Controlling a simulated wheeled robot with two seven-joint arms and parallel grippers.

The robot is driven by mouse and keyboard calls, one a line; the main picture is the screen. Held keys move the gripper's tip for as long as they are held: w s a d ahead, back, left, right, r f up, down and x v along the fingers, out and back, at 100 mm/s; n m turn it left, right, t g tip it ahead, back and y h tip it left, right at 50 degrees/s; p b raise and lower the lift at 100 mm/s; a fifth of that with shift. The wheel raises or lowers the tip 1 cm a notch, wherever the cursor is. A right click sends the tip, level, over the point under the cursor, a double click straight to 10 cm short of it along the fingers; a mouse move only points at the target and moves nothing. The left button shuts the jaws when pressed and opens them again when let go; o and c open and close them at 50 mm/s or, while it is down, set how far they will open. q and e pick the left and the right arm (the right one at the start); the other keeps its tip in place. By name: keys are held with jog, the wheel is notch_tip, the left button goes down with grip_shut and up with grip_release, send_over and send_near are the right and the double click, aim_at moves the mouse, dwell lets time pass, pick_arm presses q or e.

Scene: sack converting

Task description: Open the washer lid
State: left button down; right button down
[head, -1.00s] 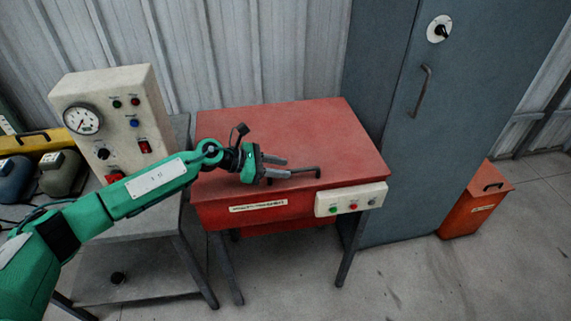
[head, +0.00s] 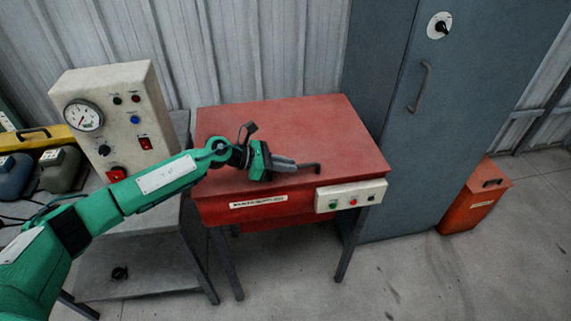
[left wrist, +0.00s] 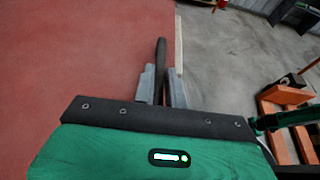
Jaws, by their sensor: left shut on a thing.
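The washer is a red box on dark legs, and its red lid (head: 300,125) lies flat and closed on top. A dark bar handle (head: 312,168) runs along the lid's front edge. My left gripper (head: 293,165) reaches in from the left and is shut on this handle. In the left wrist view the handle (left wrist: 161,58) stands between the two grey fingers (left wrist: 163,85), with the red lid (left wrist: 80,60) to its left. The fingers hide part of the handle. My right gripper is not in view.
A white button panel (head: 350,195) sits on the washer's front right. A grey cabinet (head: 440,130) stands close on the right, with an orange bin (head: 475,200) beyond it. A bench with a gauge box (head: 115,120) stands left. In the wrist view, an orange pallet truck (left wrist: 285,105) stands right.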

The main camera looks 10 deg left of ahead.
pick_arm(q)
jog(key=w+a+r+n+g, duration=0.1)
jog(key=w+r, duration=0.2)
jog(key=r, duration=0.4)
jog(key=w+a+r+n+g+h+p, duration=0.1)
jog(key=w+r, duration=0.3)
jog(key=r, duration=0.4)
jog(key=w+a+r+n+g, duration=0.1)
jog(key=w+r+n, duration=0.1)
jog(key=r, duration=0.6)
jog(key=shift+w+a+r+n+p, duration=0.15)
jog(key=shift+w+a+n+p, duration=0.2)
jog(key=shift+w, duration=0.5)
jog(key=shift+d, duration=0.1)
